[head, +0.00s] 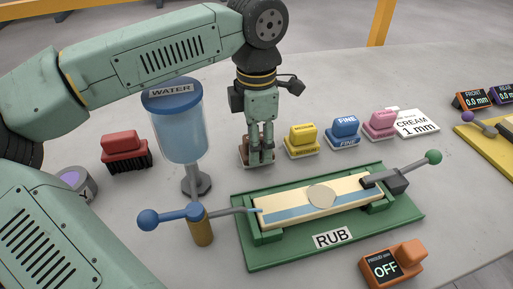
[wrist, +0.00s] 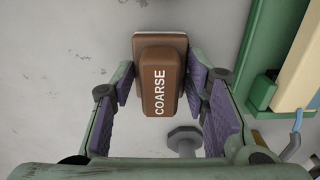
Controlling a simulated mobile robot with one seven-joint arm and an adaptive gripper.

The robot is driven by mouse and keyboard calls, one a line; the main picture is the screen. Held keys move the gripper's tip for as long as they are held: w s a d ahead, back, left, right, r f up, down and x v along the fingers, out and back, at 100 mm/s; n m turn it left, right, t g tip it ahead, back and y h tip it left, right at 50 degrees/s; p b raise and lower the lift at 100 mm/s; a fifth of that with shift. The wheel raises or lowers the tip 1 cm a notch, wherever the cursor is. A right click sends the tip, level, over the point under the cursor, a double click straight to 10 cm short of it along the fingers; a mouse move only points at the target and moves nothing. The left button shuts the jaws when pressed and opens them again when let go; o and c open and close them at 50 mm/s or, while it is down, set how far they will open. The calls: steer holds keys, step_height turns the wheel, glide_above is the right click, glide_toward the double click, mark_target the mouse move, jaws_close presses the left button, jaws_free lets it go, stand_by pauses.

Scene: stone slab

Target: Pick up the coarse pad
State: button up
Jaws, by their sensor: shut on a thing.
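The coarse pad (wrist: 160,83) is a brown block lettered "COARSE" on a pale base, seen in the wrist view between the two purple-padded fingers. In the head view the pad (head: 243,157) is mostly hidden behind my gripper (head: 259,160), with only part of its base edge showing. My gripper also shows in the wrist view (wrist: 163,90), with its fingers closed on the pad's sides. The pad is at or close to the slab surface; I cannot tell whether it touches.
To the right are the yellow medium pad (head: 304,139), the blue fine pad (head: 344,128) and a pink pad (head: 380,123). The green rub fixture (head: 405,222) lies in front. The water dispenser (head: 180,125) and a red brush (head: 124,145) stand left. Bare slab lies behind my gripper.

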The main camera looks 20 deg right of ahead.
steer(key=c, duration=0.3)
steer(key=shift+c, duration=0.2)
